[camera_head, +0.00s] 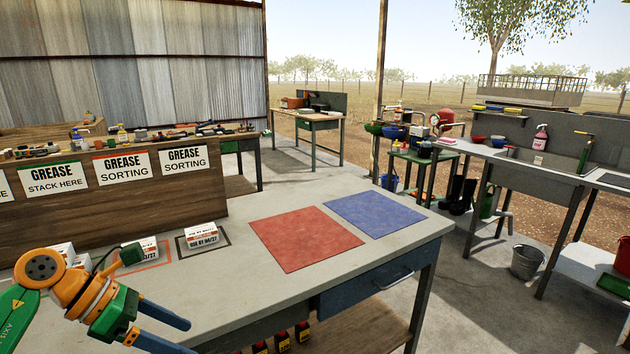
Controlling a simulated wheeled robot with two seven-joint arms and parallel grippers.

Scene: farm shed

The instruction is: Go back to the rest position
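My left gripper (191,338) is at the lower left, over the near left part of the grey table (225,300). Its two blue fingers are spread apart, with nothing visible between them. My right gripper is not in view. A white labelled box (200,235) sits inside a dark outlined square at the table's back left. Another white box (149,251) is in an orange outlined square, partly hidden behind my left gripper. More white boxes (62,252) are at the far left, partly hidden by my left arm.
A bare red mat (305,238) and a bare blue mat (374,214) lie side by side on the table. A wooden board with "GREASE" signs (124,168) stands behind its left part. A sink bench (545,178) and a metal bucket (526,262) are at right, across open floor.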

